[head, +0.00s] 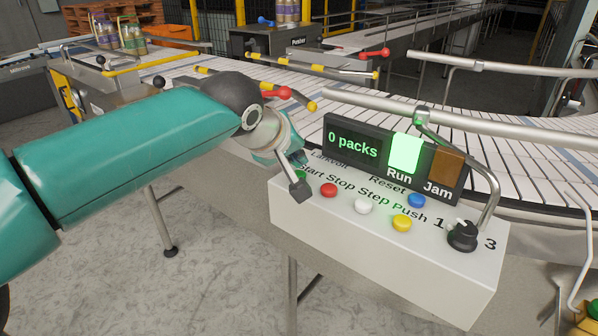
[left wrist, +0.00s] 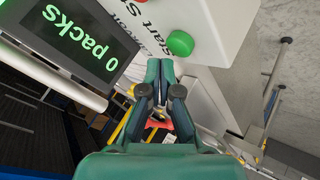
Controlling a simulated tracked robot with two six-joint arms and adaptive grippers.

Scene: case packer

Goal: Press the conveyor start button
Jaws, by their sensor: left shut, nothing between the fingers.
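The white control box (head: 390,250) stands in front of the conveyor. Its green Start button (head: 300,176) is mostly hidden behind my left gripper (head: 297,182) in the head view. The green button shows whole in the left wrist view (left wrist: 180,43), just beyond the fingertips of the left gripper (left wrist: 161,70). The gripper is shut and empty. Whether it touches the button I cannot tell. The Run light (head: 404,153) glows green and the display (head: 353,143) reads "0 packs". My right gripper is not in view.
Beside the green button are a red button (head: 328,190), a white button (head: 364,206), a yellow button (head: 402,223), a blue button (head: 416,200) and a black knob (head: 462,236). A metal rail curves over the box's right side. The conveyor (head: 530,150) runs behind.

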